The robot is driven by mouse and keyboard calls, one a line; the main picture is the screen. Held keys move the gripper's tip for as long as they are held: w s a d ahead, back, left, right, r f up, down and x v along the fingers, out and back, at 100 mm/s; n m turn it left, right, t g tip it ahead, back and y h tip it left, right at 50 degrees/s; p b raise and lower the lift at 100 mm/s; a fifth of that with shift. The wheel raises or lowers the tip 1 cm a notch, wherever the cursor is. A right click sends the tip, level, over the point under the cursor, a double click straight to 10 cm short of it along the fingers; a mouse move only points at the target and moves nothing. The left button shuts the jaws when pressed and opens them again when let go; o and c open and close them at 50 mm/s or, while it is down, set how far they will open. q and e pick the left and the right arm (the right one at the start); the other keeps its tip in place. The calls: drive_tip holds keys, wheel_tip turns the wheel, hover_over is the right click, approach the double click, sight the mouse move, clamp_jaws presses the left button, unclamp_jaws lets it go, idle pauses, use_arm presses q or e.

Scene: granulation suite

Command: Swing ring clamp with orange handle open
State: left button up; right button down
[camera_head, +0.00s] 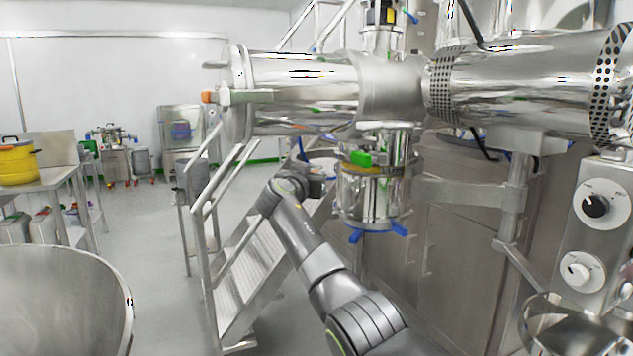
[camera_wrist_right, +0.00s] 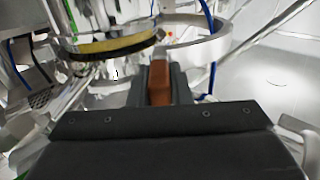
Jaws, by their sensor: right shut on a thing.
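In the right wrist view, an orange handle (camera_wrist_right: 158,84) sits between the two dark fingers of my right gripper (camera_wrist_right: 157,78), which is shut on it. A curved steel band of the ring clamp (camera_wrist_right: 208,48) shows just beyond the handle, standing out to the right of a yellow-rimmed joint (camera_wrist_right: 112,44). In the head view, my right gripper (camera_head: 316,173) is left of the vertical steel vessel (camera_head: 368,200), below the horizontal cylinder. The handle is hidden there by the gripper. My left gripper is not in view.
A green handle (camera_head: 361,158) sits at the vessel's yellow joint. Blue handles (camera_head: 378,233) stick out below it. Metal stairs with rails (camera_head: 250,265) stand left of my right arm. Another orange-tipped handle (camera_head: 208,96) is on the horizontal cylinder (camera_head: 305,85). Open floor lies at left.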

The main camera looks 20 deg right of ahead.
idle(0.4)
drive_tip(key=c, duration=1.3)
unclamp_jaws()
drive_tip(key=shift+a, duration=0.15)
drive_tip(key=shift+s+a+f+b, duration=0.1)
drive_tip(key=shift+s+a+b, duration=0.25)
drive_tip(key=shift+s, duration=0.15)
drive_tip(key=shift+b+v, duration=1.75)
drive_tip(key=shift+v, duration=6.25)
